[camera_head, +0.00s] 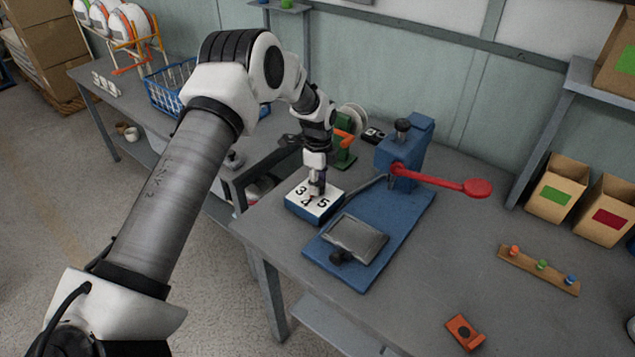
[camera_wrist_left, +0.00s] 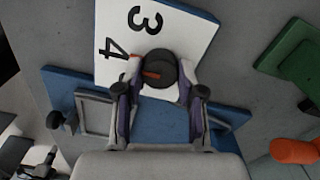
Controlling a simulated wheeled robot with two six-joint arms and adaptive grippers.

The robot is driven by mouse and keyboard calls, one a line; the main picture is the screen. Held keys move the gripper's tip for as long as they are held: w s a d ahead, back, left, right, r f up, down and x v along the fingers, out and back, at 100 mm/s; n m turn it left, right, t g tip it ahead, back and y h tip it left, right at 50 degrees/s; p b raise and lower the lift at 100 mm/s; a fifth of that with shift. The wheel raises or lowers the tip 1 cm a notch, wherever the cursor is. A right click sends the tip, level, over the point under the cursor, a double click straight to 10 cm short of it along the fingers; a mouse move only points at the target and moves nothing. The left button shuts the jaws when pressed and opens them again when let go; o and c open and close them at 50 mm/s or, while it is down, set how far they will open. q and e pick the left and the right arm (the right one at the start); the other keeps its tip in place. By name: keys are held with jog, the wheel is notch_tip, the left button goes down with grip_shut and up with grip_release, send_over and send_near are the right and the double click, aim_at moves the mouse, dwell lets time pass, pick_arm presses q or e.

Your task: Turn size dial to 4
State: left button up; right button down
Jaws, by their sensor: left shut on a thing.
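The size dial is a blue box with a white top (camera_head: 326,212) printed with 3, 4 and 5, at the table's left edge beside the blue press. My left gripper (camera_head: 316,190) points down over it. In the left wrist view my left gripper (camera_wrist_left: 160,78) has its fingers on both sides of the black knob (camera_wrist_left: 160,66) and is shut on it. The knob's orange pointer mark points left in that view, below the printed 4 on the white face (camera_wrist_left: 180,30). A finger covers part of the face there, and the 5 is hidden. My right gripper is not in view.
The blue press (camera_head: 403,150) with a red lever (camera_head: 440,182) and a grey plate (camera_head: 355,238) stands close to the right of the dial. A green device (camera_head: 343,150) stands behind it. A peg board (camera_head: 540,268) and orange block (camera_head: 464,330) lie right on the grey table.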

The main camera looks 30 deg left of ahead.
pick_arm(q)
jog(key=shift+s+d+f, duration=0.1)
jog(key=o, duration=1.1)
jog(key=shift+o, duration=0.2)
jog(key=shift+d, duration=0.15)
jog(key=shift+r, duration=0.45)
notch_tip(320, 180, up, 11)
jog(key=shift+w, duration=0.2)
jog(key=shift+r, duration=0.15)
